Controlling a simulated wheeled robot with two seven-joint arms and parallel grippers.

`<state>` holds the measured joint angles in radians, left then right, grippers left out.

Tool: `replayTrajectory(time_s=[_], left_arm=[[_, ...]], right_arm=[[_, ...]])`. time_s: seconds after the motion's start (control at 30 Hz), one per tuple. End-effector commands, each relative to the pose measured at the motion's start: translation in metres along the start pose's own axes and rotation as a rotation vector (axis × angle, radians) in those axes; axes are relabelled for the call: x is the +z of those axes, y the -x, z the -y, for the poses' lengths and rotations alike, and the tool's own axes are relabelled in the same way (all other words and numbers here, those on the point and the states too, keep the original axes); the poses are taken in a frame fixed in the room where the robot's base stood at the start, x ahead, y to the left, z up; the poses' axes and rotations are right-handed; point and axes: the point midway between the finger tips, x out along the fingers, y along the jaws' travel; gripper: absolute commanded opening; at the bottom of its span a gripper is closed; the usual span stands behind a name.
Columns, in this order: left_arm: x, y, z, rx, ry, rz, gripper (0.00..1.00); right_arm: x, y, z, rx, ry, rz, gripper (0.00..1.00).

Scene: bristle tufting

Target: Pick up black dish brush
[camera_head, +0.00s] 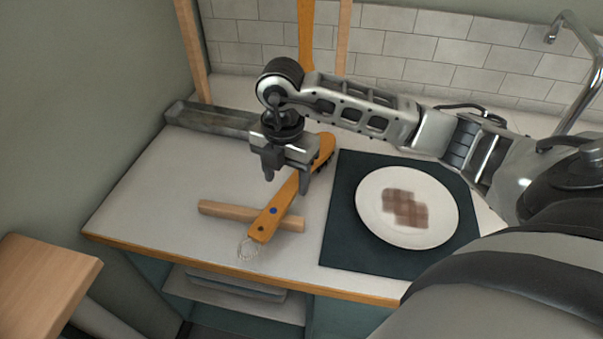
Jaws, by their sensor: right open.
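A brush-like tool (277,209) with an orange-yellow body and blue dots lies slantwise on the counter. I see no brush with a black body. My right gripper (287,184) points down above the middle of the tool, fingers apart, with nothing held between them. It hides part of the tool; whether the fingers touch it I cannot tell. My left gripper is not in view.
A dark mat (340,247) with a white plate (375,215) bearing a brown checked patch lies right of the tool. A grey tray (205,122) is at the back left. The counter's left part is clear.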

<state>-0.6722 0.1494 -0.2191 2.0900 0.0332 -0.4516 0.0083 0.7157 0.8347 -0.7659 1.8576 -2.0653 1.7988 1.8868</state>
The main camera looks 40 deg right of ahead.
Motion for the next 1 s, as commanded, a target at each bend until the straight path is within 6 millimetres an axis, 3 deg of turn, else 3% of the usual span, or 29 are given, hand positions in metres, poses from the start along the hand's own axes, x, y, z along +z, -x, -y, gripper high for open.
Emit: replayTrajectory(time_s=[0.4, 0.67, 0.7, 0.87, 1.0], left_arm=[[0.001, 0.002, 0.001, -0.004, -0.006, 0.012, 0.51], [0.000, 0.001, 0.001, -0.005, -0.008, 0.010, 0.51], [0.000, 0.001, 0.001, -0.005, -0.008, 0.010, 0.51], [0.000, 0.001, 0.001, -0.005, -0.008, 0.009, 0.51], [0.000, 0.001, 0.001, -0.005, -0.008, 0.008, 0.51]], right_arm=[[0.001, -0.050, -0.001, -0.002, 0.001, -0.002, 0.57], [0.001, -0.054, -0.002, 0.001, 0.002, 0.000, 0.57], [0.001, -0.053, -0.002, 0.001, 0.002, -0.001, 0.54], [0.001, -0.053, -0.002, 0.001, 0.002, -0.001, 0.10], [0.002, -0.053, -0.002, 0.002, 0.001, 0.000, 0.06]])
